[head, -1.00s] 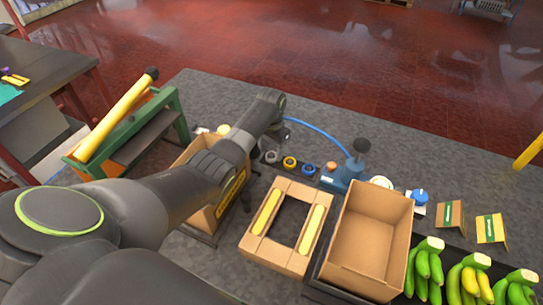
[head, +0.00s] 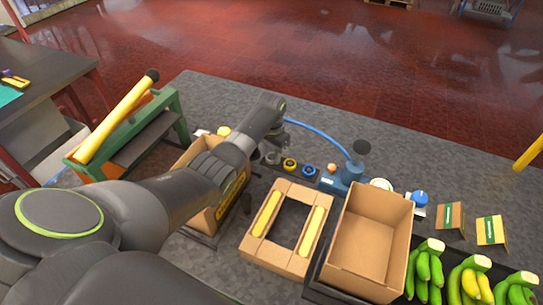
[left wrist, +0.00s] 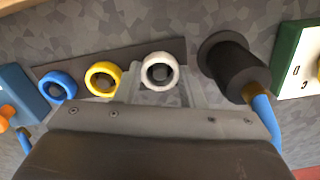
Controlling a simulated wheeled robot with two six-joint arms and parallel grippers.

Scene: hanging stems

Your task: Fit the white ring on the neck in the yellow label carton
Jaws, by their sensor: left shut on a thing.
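The white ring (left wrist: 160,71) is at the end of a dark strip (left wrist: 130,58), beside a yellow ring (left wrist: 103,78) and a blue ring (left wrist: 58,86). My left gripper (left wrist: 161,84) is shut on the white ring, with a pale finger on each side of it. I cannot tell whether the ring is clear of the strip. In the head view my left gripper (head: 272,146) points down at the strip. The carton with the yellow label (head: 233,190) stands left of it, partly behind my arm. Its neck is hidden. My right gripper is not in view.
A dark cylinder with a blue hose (left wrist: 235,68) stands close to the gripper. A cardboard frame with yellow pads (head: 277,255) and an open carton (head: 400,235) lie to the right. Bananas (head: 428,268) are at the lower right. A green stand (head: 155,130) is at left.

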